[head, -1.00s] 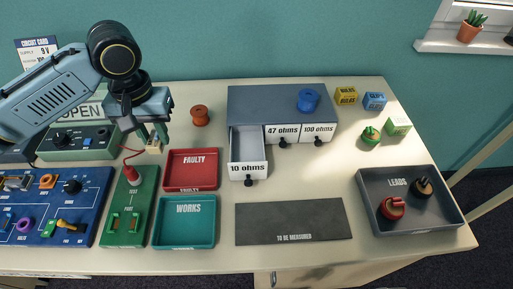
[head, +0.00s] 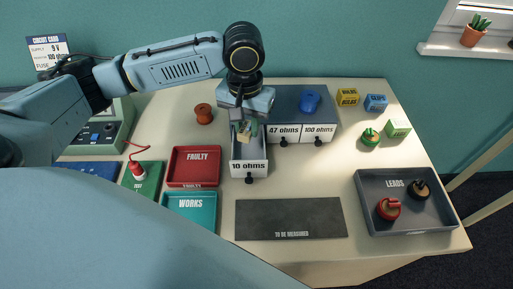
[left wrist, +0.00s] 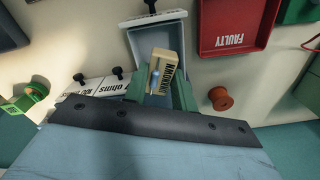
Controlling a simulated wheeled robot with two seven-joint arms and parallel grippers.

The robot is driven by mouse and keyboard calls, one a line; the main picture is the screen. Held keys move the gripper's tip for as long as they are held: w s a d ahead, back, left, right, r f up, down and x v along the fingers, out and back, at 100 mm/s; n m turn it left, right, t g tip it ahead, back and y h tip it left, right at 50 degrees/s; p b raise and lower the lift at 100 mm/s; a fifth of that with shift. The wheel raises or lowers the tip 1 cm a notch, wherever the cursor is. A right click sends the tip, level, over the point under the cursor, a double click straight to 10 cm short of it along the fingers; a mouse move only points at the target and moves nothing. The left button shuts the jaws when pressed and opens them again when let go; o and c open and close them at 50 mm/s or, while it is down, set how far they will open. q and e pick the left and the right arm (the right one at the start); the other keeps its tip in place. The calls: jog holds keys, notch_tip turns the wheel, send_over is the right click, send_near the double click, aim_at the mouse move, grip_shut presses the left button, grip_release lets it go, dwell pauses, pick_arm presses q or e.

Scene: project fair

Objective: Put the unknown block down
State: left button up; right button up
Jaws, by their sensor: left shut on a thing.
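My left gripper (head: 246,127) is shut on the unknown block (head: 243,137), a small cream block. In the head view both are over the open 10 ohms drawer (head: 249,166) of the grey drawer unit (head: 286,98). In the left wrist view the cream block (left wrist: 165,70) shows dark lettering and a blue spot, between the green fingers and in front of the open drawer (left wrist: 134,44). I cannot tell whether the block touches the drawer floor. My right gripper is not in view.
The 47 ohms and 100 ohms drawers (head: 318,130) are shut. A blue spool (head: 309,101) stands on the unit. The FAULTY tray (head: 194,167), WORKS tray (head: 190,208) and dark mat (head: 290,217) are empty. The LEADS tray (head: 446,216) holds red and black leads.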

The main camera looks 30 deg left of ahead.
pick_arm(q)
send_over(249, 158)
notch_tip(249, 158, down, 4)
jog(key=shift+f+b, duration=0.15)
jog(key=shift+b, duration=0.2)
notch_tip(249, 158, down, 5)
jog(key=shift+f+b, duration=0.15)
jog(key=shift+b, duration=0.25)
jog(key=o, duration=0.7)
jog(key=shift+f, duration=0.1)
